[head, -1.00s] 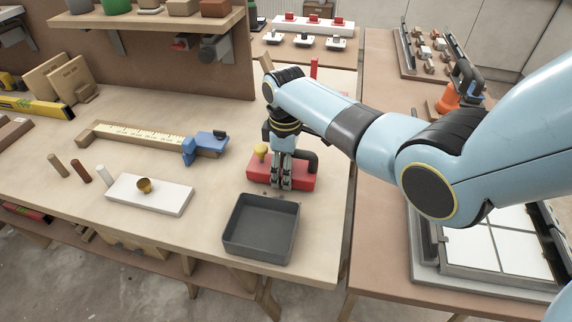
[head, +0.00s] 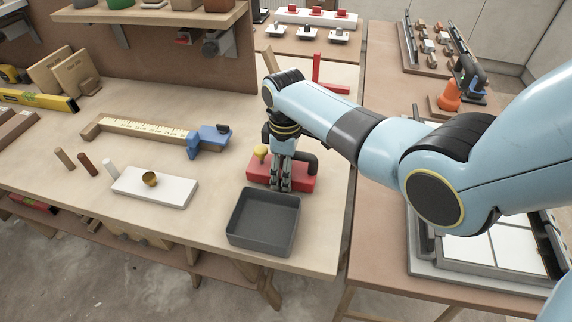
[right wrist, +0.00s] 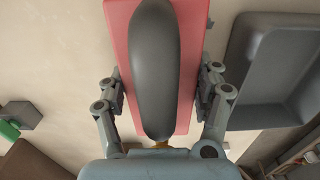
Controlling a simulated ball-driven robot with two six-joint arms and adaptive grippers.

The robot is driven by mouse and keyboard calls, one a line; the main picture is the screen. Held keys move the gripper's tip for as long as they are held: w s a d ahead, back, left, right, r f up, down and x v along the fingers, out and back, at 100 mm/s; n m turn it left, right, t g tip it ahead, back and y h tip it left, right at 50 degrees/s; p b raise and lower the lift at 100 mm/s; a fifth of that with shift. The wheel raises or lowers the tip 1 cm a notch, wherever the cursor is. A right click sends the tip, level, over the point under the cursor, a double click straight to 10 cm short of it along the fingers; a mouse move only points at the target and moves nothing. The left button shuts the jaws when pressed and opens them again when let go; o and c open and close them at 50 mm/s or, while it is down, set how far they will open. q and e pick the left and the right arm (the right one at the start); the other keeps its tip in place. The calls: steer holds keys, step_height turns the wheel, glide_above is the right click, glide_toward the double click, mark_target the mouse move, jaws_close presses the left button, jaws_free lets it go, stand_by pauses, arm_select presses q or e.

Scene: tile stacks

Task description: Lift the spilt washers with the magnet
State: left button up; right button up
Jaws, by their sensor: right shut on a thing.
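The magnet is a red block (head: 259,169) with a dark arched handle (head: 309,162) and a yellow knob (head: 261,152), at the right end of the workbench. My right gripper (head: 281,186) points down over it. The right wrist view shows the dark handle (right wrist: 153,60) between the fingers (right wrist: 161,88), above the red block (right wrist: 118,20); the gripper is shut on the magnet. A small grey piece (right wrist: 210,23) shows at the block's edge, perhaps a washer. Any other washers are hidden. A dark grey tray (head: 262,222) stands empty just in front of the magnet. My left gripper is out of view.
A white board (head: 170,190) with a brass cup (head: 150,179) lies left of the tray. Behind it is a wooden ruler gauge (head: 140,130) with a blue slider (head: 208,141). A red square (head: 318,75) lies at the back. Bare bench lies between gauge and magnet.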

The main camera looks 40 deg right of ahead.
steer(key=shift+s+a+r+p, duration=0.1)
steer(key=shift+s+a+p, duration=0.75)
steer(key=shift+a+p, duration=0.2)
stand_by(0.9)
steer(key=shift+r, duration=0.15)
stand_by(0.4)
step_height(320, 180, up, 7)
steer(key=p, duration=0.7)
steer(key=shift+p, duration=0.4)
